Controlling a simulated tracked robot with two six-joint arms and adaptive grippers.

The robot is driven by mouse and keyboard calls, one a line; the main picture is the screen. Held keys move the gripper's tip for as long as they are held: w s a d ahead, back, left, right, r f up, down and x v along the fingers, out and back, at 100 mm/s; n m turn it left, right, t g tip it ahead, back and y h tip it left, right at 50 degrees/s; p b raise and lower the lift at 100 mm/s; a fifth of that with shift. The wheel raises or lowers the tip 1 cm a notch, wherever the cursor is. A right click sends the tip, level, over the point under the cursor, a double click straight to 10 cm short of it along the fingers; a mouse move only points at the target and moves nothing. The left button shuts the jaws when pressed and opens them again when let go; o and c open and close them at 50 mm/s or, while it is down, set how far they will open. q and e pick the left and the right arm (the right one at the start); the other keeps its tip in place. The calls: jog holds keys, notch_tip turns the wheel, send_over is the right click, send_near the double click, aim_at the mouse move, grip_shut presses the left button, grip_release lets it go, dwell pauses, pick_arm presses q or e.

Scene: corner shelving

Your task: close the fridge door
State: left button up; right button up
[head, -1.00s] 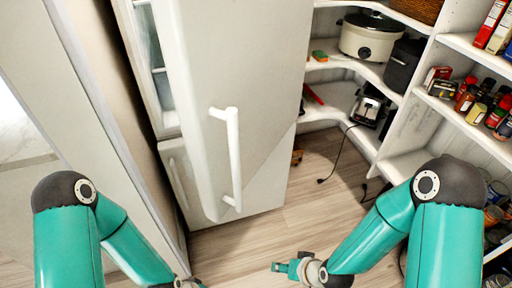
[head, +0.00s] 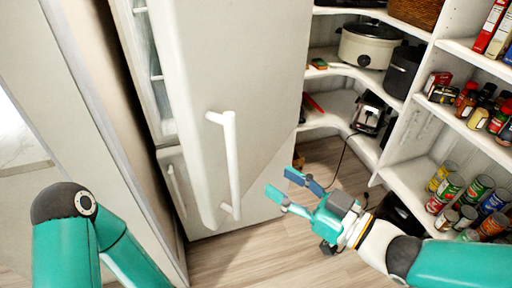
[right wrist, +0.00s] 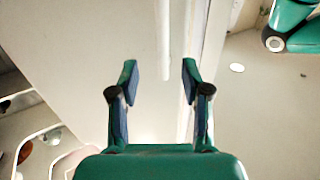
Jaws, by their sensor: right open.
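The white fridge door (head: 255,90) stands ajar in the head view, with a strip of the fridge interior (head: 150,75) showing at its left. Its long white handle (head: 231,165) is upright on the door's left part. My right gripper (head: 279,181) is open and empty, in front of the lower door and right of the handle, fingers pointing left. In the right wrist view, the open fingers (right wrist: 159,75) face a pale surface, with the handle (right wrist: 163,40) showing between them, apart from both. My left arm shows at the lower left, but its gripper is out of frame.
Corner shelves at the right hold a slow cooker (head: 368,44), a toaster (head: 369,112), spice jars (head: 480,110) and several cans (head: 465,195). A black cord (head: 340,160) hangs from the shelf. A pale wall panel (head: 75,120) stands left of the fridge. Wooden floor (head: 260,262) is free below.

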aim_at(232, 152)
jog(key=p+x, duration=0.1)
jog(key=x, duration=1.2)
jog(key=shift+w+a+r, duration=0.1)
jog(key=shift+w+a, duration=0.2)
grip_shut()
